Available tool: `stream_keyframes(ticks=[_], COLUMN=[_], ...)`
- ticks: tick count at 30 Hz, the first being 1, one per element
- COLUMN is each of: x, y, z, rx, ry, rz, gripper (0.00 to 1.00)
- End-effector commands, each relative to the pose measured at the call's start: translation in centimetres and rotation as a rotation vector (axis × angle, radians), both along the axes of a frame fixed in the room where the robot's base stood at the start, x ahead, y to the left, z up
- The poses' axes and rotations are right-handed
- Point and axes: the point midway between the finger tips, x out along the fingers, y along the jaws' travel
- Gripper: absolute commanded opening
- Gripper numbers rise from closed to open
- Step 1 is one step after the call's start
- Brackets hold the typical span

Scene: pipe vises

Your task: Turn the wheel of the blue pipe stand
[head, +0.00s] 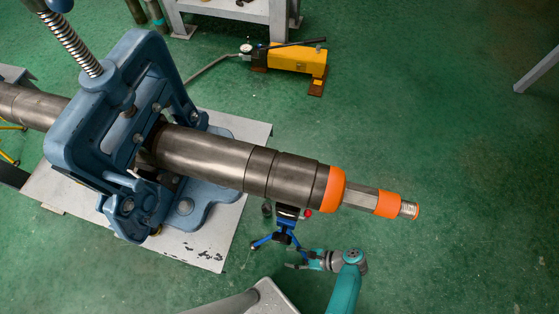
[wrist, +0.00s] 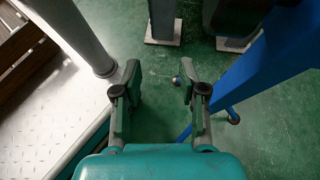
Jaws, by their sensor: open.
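The blue pipe stand (head: 283,238) stands on the floor under the right part of the long metal pipe, its top close below the pipe. A small red knob (head: 308,213) shows at the right of its top and a dark knob (head: 267,208) at its left. I cannot make out its wheel for certain. My gripper (head: 290,265) is low, just in front of the stand. In the wrist view my gripper (wrist: 158,76) has its fingers spread apart, with a small dark ball (wrist: 178,80) showing near the right finger. A blue leg or beam (wrist: 265,65) slants along the right.
A big blue vise (head: 120,85) on a grey plate (head: 205,248) clamps the pipe (head: 205,158). A yellow pump (head: 298,60) sits on the floor behind. A grey post (wrist: 75,30) and metal plate (wrist: 35,110) are left of my gripper. Green floor is clear at right.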

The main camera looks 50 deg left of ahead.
Motion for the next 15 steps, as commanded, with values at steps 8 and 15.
stream_keyframes(ticks=[8,15], x=[0.1,1.5], y=[-1.0,-0.9], z=[1.9,6.4], rx=[-0.234,-0.358], ry=[-0.275,-0.428], rz=[-0.002,-0.051], gripper=[0.42,0.42])
